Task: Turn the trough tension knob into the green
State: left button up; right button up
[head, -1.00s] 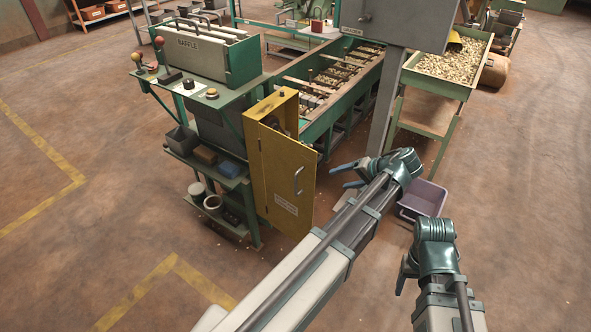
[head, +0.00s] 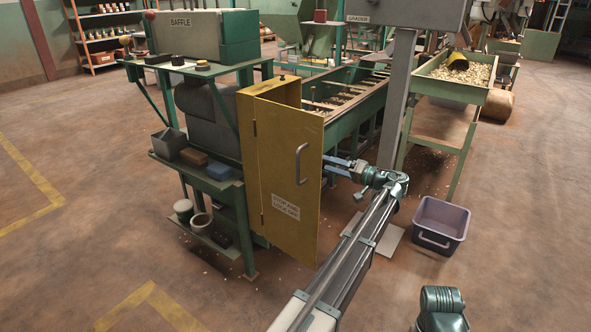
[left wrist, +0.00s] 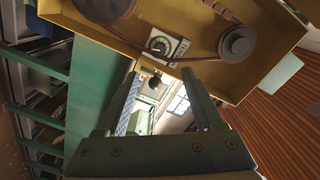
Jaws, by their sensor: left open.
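A round dial with a pointer (left wrist: 160,45) sits between two belt pulleys inside the yellow cabinet (left wrist: 262,55) in the left wrist view. It has a small lettered plate beside it; the pointer's exact reading is too small to tell. A dark round knob (left wrist: 153,84) shows just below the dial, between my fingers. My left gripper (left wrist: 162,75) is open and empty, its fingertips short of the knob. In the head view my left gripper (head: 336,166) is just right of the open yellow door (head: 285,180), which hides the knob. My right gripper's fingers are out of view.
The green baffle bench (head: 215,185) stands left of the cabinet. A grey post (head: 397,110) rises behind my left wrist. A purple bin (head: 440,225) lies on the floor to the right, below a tray of nuts (head: 440,72). The floor in front is clear.

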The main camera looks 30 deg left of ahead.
pick_arm(q)
jog(key=w+a, duration=0.1)
jog(key=a, duration=1.3)
jog(key=shift+w+f, duration=0.15)
jog(key=shift+w, duration=0.1)
grip_shut()
